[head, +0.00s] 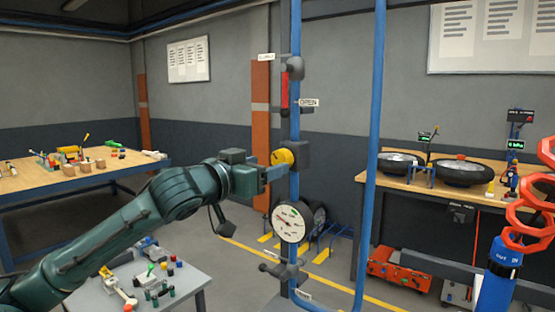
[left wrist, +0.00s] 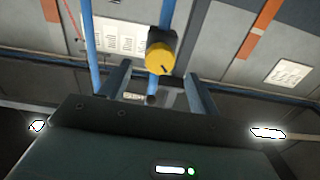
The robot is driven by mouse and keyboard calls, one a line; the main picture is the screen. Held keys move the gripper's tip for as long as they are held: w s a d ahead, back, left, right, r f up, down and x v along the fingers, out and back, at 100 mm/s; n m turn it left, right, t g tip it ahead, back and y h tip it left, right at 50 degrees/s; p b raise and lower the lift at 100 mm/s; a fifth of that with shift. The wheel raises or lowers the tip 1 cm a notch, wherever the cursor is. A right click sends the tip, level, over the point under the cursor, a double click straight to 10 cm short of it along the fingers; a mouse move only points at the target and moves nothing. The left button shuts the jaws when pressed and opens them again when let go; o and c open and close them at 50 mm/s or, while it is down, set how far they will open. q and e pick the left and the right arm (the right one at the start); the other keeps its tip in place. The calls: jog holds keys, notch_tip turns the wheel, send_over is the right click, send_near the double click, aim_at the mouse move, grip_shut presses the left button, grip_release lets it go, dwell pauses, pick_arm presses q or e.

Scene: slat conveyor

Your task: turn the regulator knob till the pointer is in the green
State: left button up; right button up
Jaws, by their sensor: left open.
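The yellow regulator knob (head: 282,157) sits on a dark grey body on the vertical blue pipe. It also shows in the left wrist view (left wrist: 159,60), with a dark mark on its face. Below it hangs a round white gauge (head: 291,222); its pointer and any green band are too small to read surely. My left gripper (head: 275,172) is open at the knob, and its tips look just below it. In the left wrist view its two fingers (left wrist: 156,78) stand apart with the knob beyond and above them, not clearly between them. My right gripper is out of view.
A red-handled part (head: 285,88) is higher on the pipe, and a second blue pipe (head: 371,150) rises to the right. Red handwheels (head: 528,215) stand at far right. A small grey table (head: 185,282) with loose parts lies below my left arm.

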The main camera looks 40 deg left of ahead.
aim_at(278, 162)
pick_arm(q)
jog(key=shift+w+a, duration=0.15)
jog(key=shift+w, duration=1.15)
jog(key=shift+w+a, duration=0.15)
jog(key=shift+w, duration=1.1)
jog(key=c, duration=1)
jog(key=shift+o, duration=0.2)
